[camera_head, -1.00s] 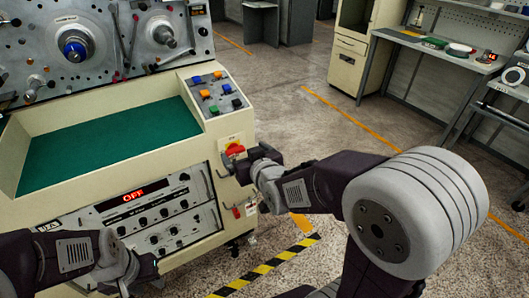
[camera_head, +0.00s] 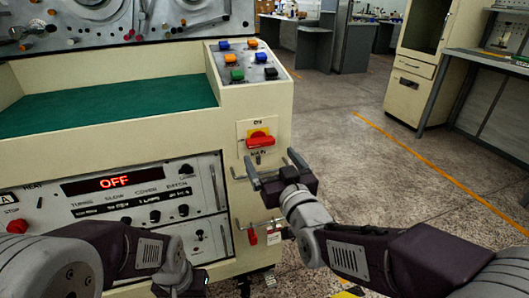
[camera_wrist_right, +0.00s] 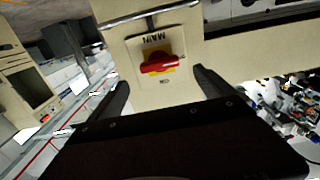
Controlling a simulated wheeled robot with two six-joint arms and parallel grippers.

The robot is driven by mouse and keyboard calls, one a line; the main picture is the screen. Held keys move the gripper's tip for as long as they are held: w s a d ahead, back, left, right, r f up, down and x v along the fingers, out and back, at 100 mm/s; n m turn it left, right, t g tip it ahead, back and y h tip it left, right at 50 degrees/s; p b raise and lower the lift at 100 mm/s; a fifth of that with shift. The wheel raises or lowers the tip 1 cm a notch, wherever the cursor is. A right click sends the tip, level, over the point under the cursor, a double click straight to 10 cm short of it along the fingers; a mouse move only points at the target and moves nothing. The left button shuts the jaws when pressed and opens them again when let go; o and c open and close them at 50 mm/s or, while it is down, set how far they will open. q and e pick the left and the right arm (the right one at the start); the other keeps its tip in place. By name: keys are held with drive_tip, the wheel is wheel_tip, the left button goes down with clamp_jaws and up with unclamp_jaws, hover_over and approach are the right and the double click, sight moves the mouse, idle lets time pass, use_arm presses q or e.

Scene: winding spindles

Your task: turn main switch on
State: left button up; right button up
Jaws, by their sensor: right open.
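The main switch (camera_head: 260,139) is a red handle on a yellow plate, on the cream front of the machine, right of the control panel. Its handle lies about level. In the right wrist view the red handle (camera_wrist_right: 160,63) shows between my fingers, under the word MAIN upside down. My right gripper (camera_head: 270,156) is open and empty, just below and in front of the switch, apart from it in the picture. My left gripper (camera_head: 190,285) is partly cut off at the bottom; its fingers are not clear. The red display (camera_head: 114,181) reads OFF.
Coloured push buttons (camera_head: 240,65) sit on the sloped panel above the switch. A green work surface (camera_head: 110,103) lies to the left. A small red handle (camera_head: 252,236) is below my right gripper. Open floor (camera_head: 350,140) lies to the right.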

sight(262, 144)
drive_tip(key=x, duration=0.2)
drive_tip(key=b+x, duration=0.1)
drive_tip(key=x, duration=0.2)
drive_tip(key=shift+w+f, duration=0.15)
drive_tip(key=shift+f, duration=0.05)
drive_tip(key=shift+w+a+r, duration=0.1)
drive_tip(key=shift+w+a, duration=0.15)
drive_tip(key=shift+w, duration=0.35)
drive_tip(key=c, duration=1.4)
